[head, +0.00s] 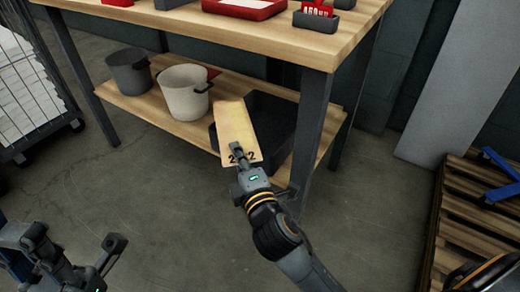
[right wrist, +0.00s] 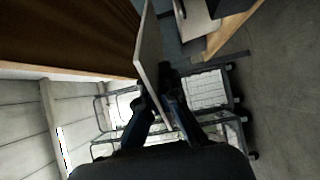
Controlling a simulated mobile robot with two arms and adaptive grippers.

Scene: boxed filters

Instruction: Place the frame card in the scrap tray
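My right gripper (head: 240,158) is shut on that lower end and holds the card tilted up. In the right wrist view the card (right wrist: 149,45) is seen nearly edge-on between the fingers. A black open tray (head: 284,128), which looks like the scrap tray, sits on the table's lower shelf. From the head the card overlaps its left part; I cannot tell the gap between them. My left gripper (head: 82,262) is at the lower left, fingers apart and empty.
A grey pot (head: 129,72) and a cream pot (head: 184,92) stand left on the lower shelf (head: 150,108). A table leg (head: 309,135) is close right of the tray. A red tray (head: 243,8) is on the tabletop. A wire cart (head: 35,95) and a pallet (head: 465,225) flank the open floor.

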